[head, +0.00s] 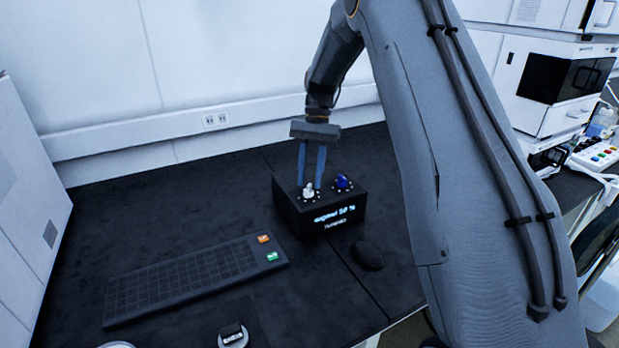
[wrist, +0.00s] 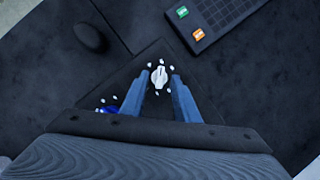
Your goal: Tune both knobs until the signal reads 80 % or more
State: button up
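A black box (head: 286,213) with two knobs on top stands on the dark bench. Its lit front display (head: 334,214) shows a signal percentage, but the digits are too blurred to read surely. The white knob (head: 308,190) is on the left of the box top and the blue knob (head: 342,182) on the right. My gripper (head: 311,184) points down at the white knob. In the wrist view, its two blue fingers (wrist: 161,80) are apart, one on each side of the white knob (wrist: 158,76), with gaps showing. The blue knob (wrist: 110,109) is partly hidden there.
A black keyboard (head: 195,277) with orange and green keys lies left of the box. A dark mouse (head: 368,255) lies in front of it. The wall with a socket (head: 216,120) is behind. White instruments (head: 557,84) stand at right.

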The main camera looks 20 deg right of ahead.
jog(key=b+v, duration=0.1)
jog(key=v, duration=0.6)
jog(key=shift+r, duration=0.2)
